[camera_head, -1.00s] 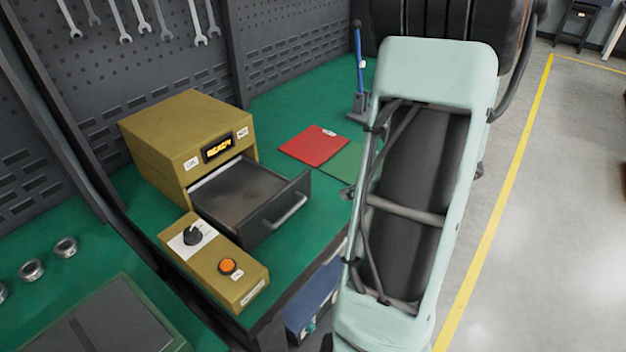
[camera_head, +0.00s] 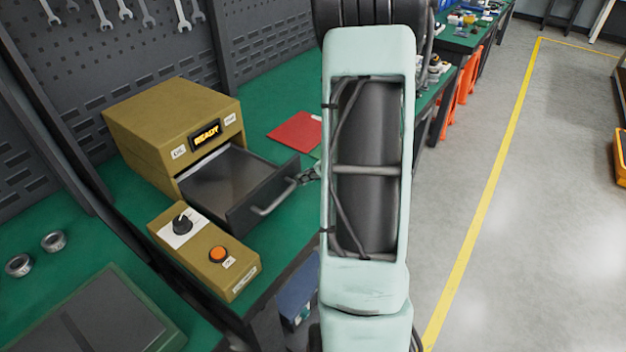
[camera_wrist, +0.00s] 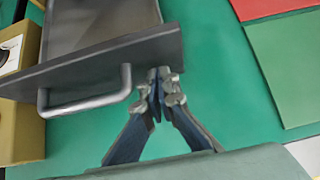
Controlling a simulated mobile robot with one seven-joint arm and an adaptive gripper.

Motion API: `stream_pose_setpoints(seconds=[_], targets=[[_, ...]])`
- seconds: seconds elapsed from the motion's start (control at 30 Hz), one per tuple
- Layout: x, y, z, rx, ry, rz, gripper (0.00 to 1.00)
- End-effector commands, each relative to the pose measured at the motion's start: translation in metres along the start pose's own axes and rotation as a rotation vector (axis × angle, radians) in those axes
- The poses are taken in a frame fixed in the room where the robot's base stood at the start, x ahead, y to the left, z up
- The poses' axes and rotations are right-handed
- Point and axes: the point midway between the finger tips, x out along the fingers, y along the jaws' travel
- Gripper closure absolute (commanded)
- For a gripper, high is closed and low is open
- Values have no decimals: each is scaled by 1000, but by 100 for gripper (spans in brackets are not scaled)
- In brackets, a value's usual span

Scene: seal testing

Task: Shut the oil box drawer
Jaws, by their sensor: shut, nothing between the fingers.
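The oil box (camera_head: 165,125) is a mustard-yellow cabinet with a lit "READY" display, on the green bench in the head view. Its dark grey drawer (camera_head: 235,185) is pulled out, with a bar handle (camera_head: 273,197) on the front panel. The inside of the tray looks empty. In the wrist view the drawer front (camera_wrist: 95,65) runs across the upper left, with the handle (camera_wrist: 88,100) below it. My gripper (camera_wrist: 160,75) is shut and empty, its tips at the right end of the drawer front, right of the handle. I cannot tell whether they touch it. In the head view my gripper (camera_head: 308,175) is partly hidden by my arm.
A yellow control box (camera_head: 205,250) with a black knob and orange button stands in front of the oil box. A red mat (camera_head: 295,131) and a green mat (camera_wrist: 290,65) lie right of the drawer. Metal rings (camera_head: 54,241) sit at the left.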

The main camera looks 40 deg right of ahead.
Motion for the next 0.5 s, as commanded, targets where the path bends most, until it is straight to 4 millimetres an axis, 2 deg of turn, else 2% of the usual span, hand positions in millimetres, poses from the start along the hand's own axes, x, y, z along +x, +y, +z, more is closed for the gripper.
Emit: stream_pose_setpoints(seconds=[0.5], targets=[[7,0,7,-1,-2,2,100]])
